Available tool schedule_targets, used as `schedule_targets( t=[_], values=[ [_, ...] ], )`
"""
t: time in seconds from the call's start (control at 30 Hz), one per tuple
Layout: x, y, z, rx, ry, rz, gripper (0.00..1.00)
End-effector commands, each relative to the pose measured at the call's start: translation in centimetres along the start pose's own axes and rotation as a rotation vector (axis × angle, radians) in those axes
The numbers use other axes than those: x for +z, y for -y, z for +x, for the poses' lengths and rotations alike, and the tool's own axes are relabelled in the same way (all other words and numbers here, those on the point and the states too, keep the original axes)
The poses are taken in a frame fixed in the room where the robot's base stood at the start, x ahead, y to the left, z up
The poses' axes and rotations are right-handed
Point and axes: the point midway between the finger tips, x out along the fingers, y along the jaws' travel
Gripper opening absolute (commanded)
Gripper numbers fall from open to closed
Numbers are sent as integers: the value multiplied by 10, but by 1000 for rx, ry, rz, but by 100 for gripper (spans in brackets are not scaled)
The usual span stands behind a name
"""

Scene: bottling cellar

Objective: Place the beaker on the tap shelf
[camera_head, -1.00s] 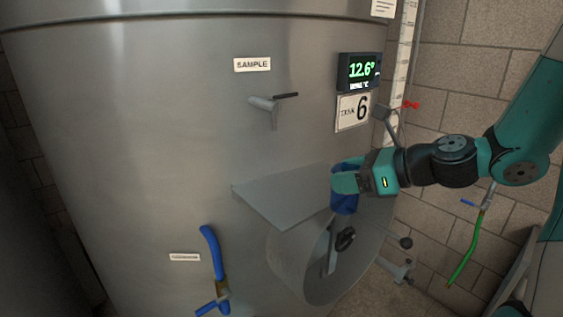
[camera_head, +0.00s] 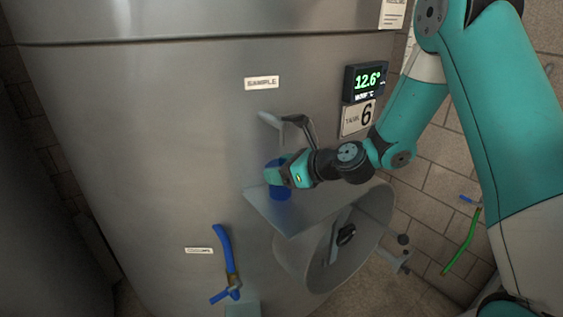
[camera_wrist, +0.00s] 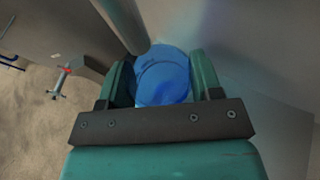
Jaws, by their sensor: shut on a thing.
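The blue beaker (camera_head: 281,193) is upright at the tap shelf (camera_head: 290,212), a grey metal plate on the tank front. In the head view its base appears at or just above the plate; I cannot tell whether it touches. My gripper (camera_head: 279,174) is shut on the beaker from the right side. In the wrist view the blue beaker (camera_wrist: 163,78) sits between the two teal fingers (camera_wrist: 165,85). The sample tap (camera_head: 268,119) is on the tank wall just above the beaker, under the SAMPLE label (camera_head: 262,83).
A round manway door (camera_head: 318,262) stands out below the shelf. A blue-handled valve (camera_head: 226,262) is at lower left. The thermometer display (camera_head: 367,82) and tank 6 sign (camera_head: 357,117) are at upper right. The shelf's front part is bare.

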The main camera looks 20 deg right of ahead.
Motion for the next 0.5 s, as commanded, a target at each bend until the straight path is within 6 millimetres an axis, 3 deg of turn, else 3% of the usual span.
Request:
schedule_targets(
  t=[0.43, 0.47, 0.5],
  values=[
    [-6, 1, 1, -2, 0, 2, 32],
    [-5, 1, 0, -2, 0, 2, 66],
    [-5, 1, 0, -2, 0, 2, 75]
  ],
)
